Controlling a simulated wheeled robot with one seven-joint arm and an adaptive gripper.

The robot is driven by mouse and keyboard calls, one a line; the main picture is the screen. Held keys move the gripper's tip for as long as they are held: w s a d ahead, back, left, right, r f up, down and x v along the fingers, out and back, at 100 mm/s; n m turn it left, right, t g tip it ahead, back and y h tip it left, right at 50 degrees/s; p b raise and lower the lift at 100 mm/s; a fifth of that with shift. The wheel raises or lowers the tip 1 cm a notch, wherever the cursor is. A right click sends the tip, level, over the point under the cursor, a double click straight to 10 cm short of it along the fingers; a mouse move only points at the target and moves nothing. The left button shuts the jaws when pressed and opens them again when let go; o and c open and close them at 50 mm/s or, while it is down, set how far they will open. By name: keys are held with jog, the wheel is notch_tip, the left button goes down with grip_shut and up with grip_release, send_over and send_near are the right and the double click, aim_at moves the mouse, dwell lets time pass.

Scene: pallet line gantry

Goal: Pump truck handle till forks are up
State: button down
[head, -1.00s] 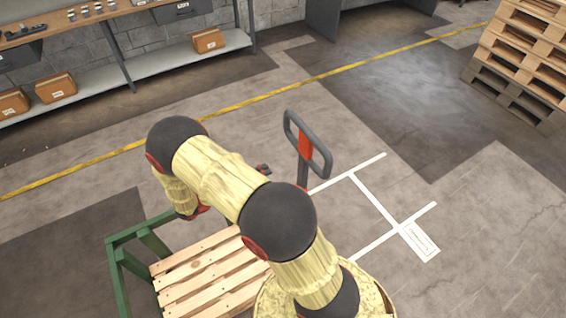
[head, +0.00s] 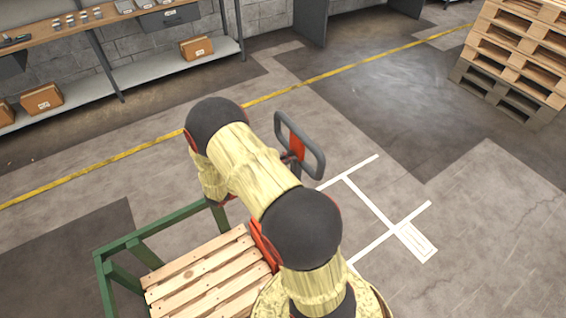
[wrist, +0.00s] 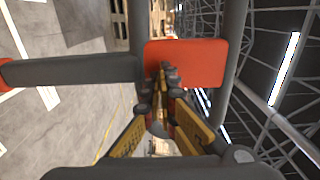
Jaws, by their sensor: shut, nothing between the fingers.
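The truck handle (head: 318,150), a dark grey loop with a red centre plate (head: 297,137), stands beyond my arm in the head view. In the wrist view, the red plate (wrist: 205,62) and grey bars are close in front of my gripper (wrist: 168,75). The fingers are shut with nothing between them, their tips over the red plate; whether they touch it I cannot tell. A red part of the truck (head: 262,246) shows beside my arm. The wooden pallet (head: 205,282) lies at lower left. The forks are hidden, so their height cannot be seen.
A green frame (head: 150,238) borders the pallet. White floor markings (head: 372,200) lie right of the handle, with open floor around them. A pallet stack (head: 515,60) stands at upper right. Shelving with boxes (head: 196,48) runs along the back wall.

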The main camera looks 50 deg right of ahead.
dwell(0.3)
jog(key=s+d+f+y+p, duration=0.1)
jog(key=s+d+f+p, duration=0.1)
jog(key=d, duration=0.8)
jog(key=s+d+f+t+y+p, duration=0.1)
jog(key=s+d+f+y+p, duration=0.1)
jog(key=d, duration=0.8)
jog(key=s+d+f+y+p, duration=0.2)
jog(key=s+d, duration=0.3)
jog(key=d, duration=0.5)
jog(key=shift+s+f+t+p, duration=0.25)
jog(key=shift+f+t+p, duration=0.15)
jog(key=shift+f+p, duration=0.25)
jog(key=shift+r, duration=0.15)
